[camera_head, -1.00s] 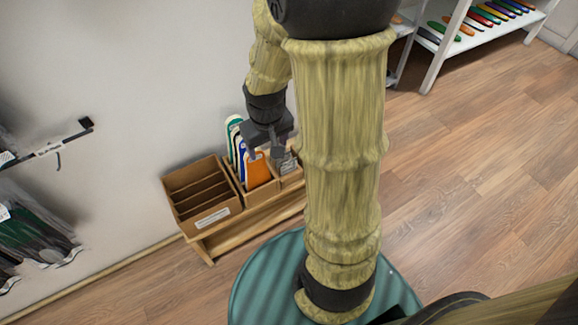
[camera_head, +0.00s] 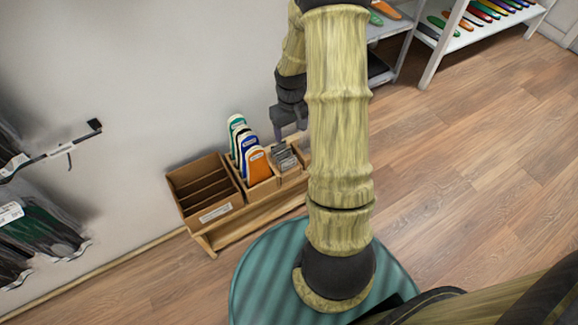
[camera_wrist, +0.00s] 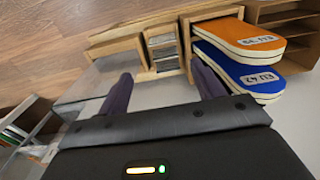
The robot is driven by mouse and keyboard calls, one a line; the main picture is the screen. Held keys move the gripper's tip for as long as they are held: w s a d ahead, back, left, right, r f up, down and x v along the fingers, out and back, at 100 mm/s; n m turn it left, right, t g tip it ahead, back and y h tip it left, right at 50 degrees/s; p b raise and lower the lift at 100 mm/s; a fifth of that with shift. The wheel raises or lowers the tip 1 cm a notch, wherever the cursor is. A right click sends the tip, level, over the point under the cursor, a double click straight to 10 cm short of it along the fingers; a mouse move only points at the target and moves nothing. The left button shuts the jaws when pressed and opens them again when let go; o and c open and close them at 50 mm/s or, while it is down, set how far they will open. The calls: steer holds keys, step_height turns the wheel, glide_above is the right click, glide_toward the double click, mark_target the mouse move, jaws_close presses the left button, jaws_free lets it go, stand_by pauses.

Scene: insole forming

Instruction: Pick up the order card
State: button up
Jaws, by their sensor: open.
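My gripper (camera_head: 290,130) is open and empty, behind and slightly above the card compartment in the head view. In the wrist view its two dark fingers (camera_wrist: 163,84) are wide apart and do not touch the cards. My arm hides part of the area to the right.
Green, blue and orange insoles (camera_head: 258,167) stand in the box left of the cards, close beside one finger in the wrist view. An empty slotted box (camera_head: 203,190) is further left. The wall is close behind. A white shelf (camera_head: 440,50) stands at upper right.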

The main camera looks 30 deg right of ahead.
steer(key=b, duration=0.4)
glide_toward(289, 159)
step_height(289, 159, down, 5)
steer(key=shift+s+d, duration=0.15)
steer(key=shift+d, duration=0.05)
steer(key=shift+f, duration=0.1)
steer(key=f, duration=0.1)
steer(key=f+b, duration=0.1)
steer(key=f, duration=0.1)
steer(key=f+b, duration=0.1)
steer(key=f, duration=0.1)
steer(key=shift+w+a+f, duration=0.1)
steer(key=shift+w+a, duration=0.05)
steer(key=shift+w, duration=0.1)
steer(key=c, duration=0.7)
